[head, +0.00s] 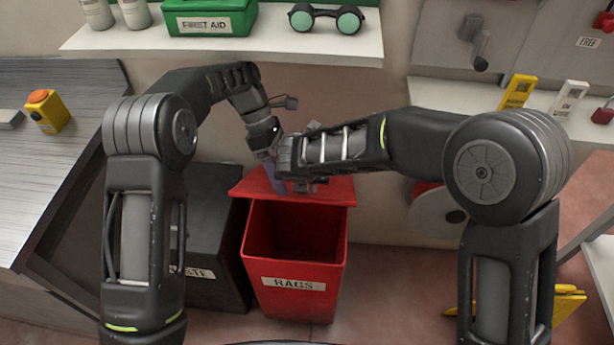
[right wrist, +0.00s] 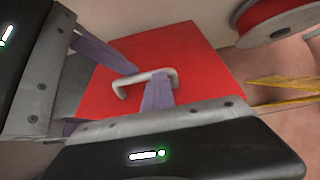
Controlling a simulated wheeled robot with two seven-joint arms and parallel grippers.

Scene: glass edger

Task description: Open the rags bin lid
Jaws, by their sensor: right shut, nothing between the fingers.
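The red rags bin (head: 295,284), labelled RAGS, stands on the floor in the head view, and its dark inside shows. Its red lid (head: 333,191) is raised at the back of the opening. In the right wrist view the lid (right wrist: 190,65) fills the middle, with a pale bar handle (right wrist: 128,82). My right gripper (right wrist: 158,95) is shut and empty, its purple fingertips overlapping the handle in that view; contact is unclear. My left gripper (head: 277,182) is at the lid's left part, its purple finger pointing down; whether it is open is unclear.
A dark waste bin (head: 215,235) stands close on the left of the rags bin. A shelf with a green first aid box (head: 209,17) and goggles (head: 327,19) is above. A grey bench (head: 55,160) is left. A red reel (right wrist: 285,20) is near the lid.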

